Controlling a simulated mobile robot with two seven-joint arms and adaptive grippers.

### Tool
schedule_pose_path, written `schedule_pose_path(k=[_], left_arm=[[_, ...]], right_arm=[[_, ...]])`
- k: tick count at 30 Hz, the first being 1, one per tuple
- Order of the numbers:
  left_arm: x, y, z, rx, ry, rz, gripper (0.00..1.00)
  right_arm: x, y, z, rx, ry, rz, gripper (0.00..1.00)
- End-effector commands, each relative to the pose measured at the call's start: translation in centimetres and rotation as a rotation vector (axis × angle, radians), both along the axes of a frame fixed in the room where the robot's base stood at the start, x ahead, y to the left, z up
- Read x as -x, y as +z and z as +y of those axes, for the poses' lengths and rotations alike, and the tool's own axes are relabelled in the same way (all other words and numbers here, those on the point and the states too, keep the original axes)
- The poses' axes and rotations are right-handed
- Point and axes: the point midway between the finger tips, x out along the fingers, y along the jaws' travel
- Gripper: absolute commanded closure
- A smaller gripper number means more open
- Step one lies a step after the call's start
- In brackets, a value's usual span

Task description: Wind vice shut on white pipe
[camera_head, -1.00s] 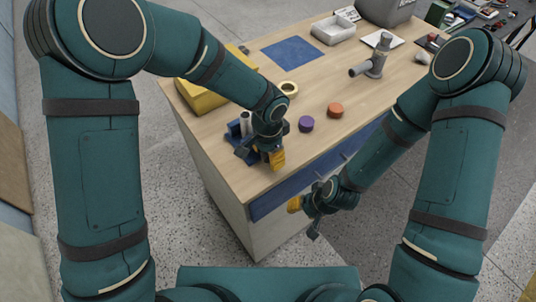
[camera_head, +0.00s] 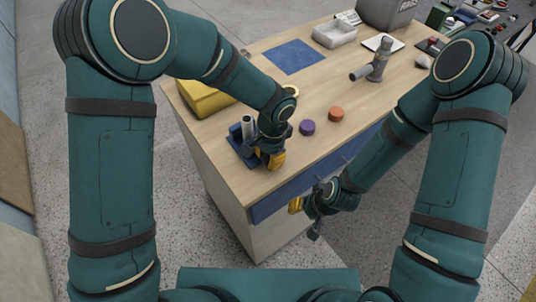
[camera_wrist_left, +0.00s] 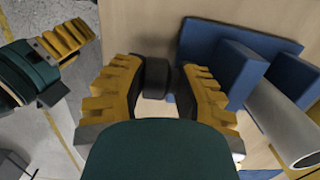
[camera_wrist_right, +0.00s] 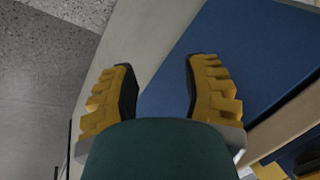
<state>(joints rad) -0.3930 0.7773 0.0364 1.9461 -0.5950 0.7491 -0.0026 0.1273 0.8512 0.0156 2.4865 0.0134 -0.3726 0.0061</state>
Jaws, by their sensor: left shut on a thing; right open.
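The blue vice (camera_head: 238,153) stands at the near left corner of the wooden worktop. The white pipe (camera_head: 246,127) stands upright between its jaws; whether the jaws touch it cannot be told. In the left wrist view the pipe (camera_wrist_left: 283,125) lies beside the blue jaw plates (camera_wrist_left: 292,76). My left gripper (camera_head: 272,161) is at the vice's right side, shut on the dark vice handle (camera_wrist_left: 155,76), which shows between its yellow fingers (camera_wrist_left: 157,90). My right gripper (camera_head: 306,207) is open and empty in front of the bench; it also shows in the right wrist view (camera_wrist_right: 160,88).
A purple disc (camera_head: 307,128) and an orange disc (camera_head: 336,115) lie right of my left gripper. A yellow box (camera_head: 204,98) is behind the vice. A grey pipe fitting (camera_head: 378,65) stands farther right. The blue drawer front (camera_wrist_right: 245,55) is close by my right gripper.

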Motion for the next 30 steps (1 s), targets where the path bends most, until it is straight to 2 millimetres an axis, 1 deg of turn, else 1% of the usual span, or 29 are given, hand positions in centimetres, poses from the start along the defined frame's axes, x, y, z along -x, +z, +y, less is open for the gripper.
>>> schedule_pose_path(k=[1,6,12,21,30], left_arm=[[0.6,-0.1,-0.4,-0.024,-0.008,0.031,1.0],[0.6,-0.1,-0.5,-0.126,-0.008,0.106,1.0],[0.6,-0.2,-0.6,-0.246,-0.008,0.194,1.0],[0.6,-0.3,-0.6,-0.373,-0.009,0.288,1.0],[0.6,-0.4,-0.6,-0.419,-0.009,0.321,1.0]], right_arm=[[-0.1,0.6,0.0,0.0,-0.002,-0.002,0.53],[-0.5,1.7,-0.1,0.002,-0.007,-0.011,0.53],[-0.4,2.8,-0.1,-0.001,-0.008,-0.01,0.53],[-0.4,3.5,-0.2,-0.002,-0.006,-0.01,0.53],[-0.4,3.7,-0.2,-0.003,-0.006,-0.01,0.53]])
